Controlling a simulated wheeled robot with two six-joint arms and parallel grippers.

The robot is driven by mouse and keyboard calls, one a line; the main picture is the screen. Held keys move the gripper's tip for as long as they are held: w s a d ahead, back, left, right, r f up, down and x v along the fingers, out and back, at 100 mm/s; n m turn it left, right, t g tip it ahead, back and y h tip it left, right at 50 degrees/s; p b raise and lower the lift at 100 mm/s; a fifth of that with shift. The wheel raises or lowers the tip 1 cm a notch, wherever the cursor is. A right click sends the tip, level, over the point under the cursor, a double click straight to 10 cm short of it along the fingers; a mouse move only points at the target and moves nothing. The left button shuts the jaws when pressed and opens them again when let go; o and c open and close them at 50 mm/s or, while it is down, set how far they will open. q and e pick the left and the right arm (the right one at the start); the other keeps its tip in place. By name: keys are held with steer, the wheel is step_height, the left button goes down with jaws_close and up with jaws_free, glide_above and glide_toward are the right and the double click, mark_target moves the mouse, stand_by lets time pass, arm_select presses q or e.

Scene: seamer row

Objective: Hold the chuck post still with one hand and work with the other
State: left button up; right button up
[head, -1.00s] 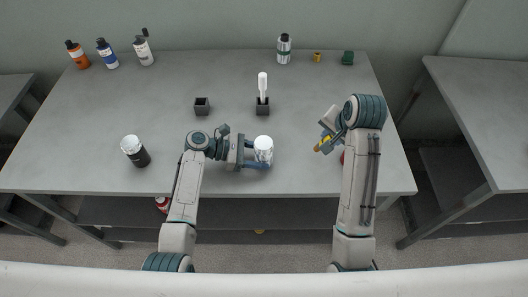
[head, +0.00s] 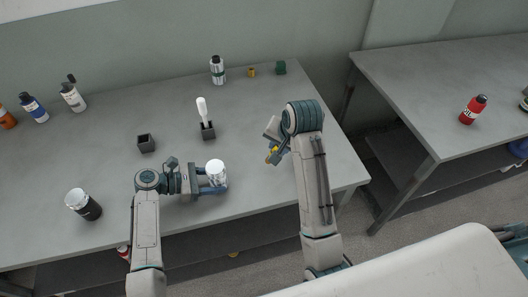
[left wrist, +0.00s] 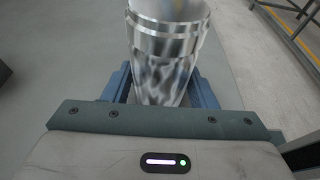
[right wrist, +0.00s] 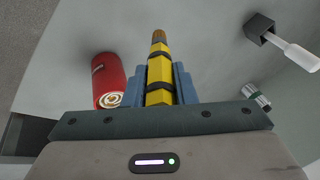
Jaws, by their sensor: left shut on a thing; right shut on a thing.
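The chuck post, a shiny silver cylinder (head: 217,170), stands near the front of the middle table. It also fills the top of the left wrist view (left wrist: 165,50). My left gripper (head: 212,184) is shut around it from the left side. My right gripper (head: 272,155) is shut on a yellow tool with black bands (right wrist: 159,75), which also shows in the head view (head: 270,157). The tool is apart from the post, to its right. Its brownish tip points away from the right gripper.
A red can (right wrist: 108,75) is beside the right gripper. An empty dark holder (head: 146,144) and another holder (head: 208,131) with a white-handled tool (head: 202,108) stand behind the post. A second table (head: 440,80) bears a red bottle (head: 473,109).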

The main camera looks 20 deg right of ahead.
stand_by(0.3)
arm_select(q)
steer(key=o, duration=0.8)
steer(key=shift+o, duration=0.2)
